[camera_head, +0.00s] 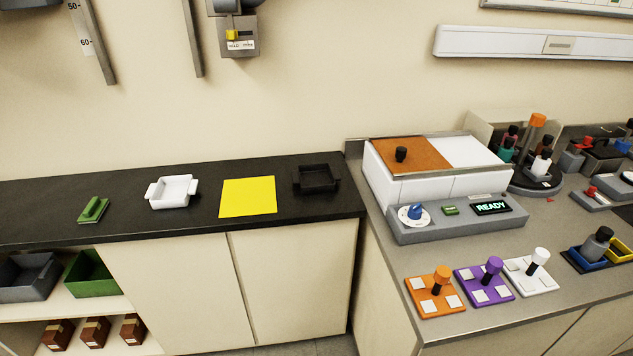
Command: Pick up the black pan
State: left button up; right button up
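The black pan (316,179) sits on the black countertop (130,217), close to its right end. It is a small square pan with side handles and looks empty. It stands just right of a yellow square sheet (248,197). Neither of my grippers shows in the head view.
A white pan (172,191) and a green handled block (94,210) stand left of the yellow sheet. Right of the pan, a grey counter carries a white machine (440,190) with a READY display (491,208). Wall fixtures hang above. The counter strip in front of the pan is clear.

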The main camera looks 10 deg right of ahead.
aim_at(315, 178)
jog(key=i+j, duration=0.25)
jog(key=i, duration=0.15)
jog(key=i+j+z, duration=0.1)
jog(key=i, duration=0.3)
jog(key=j, duration=0.1)
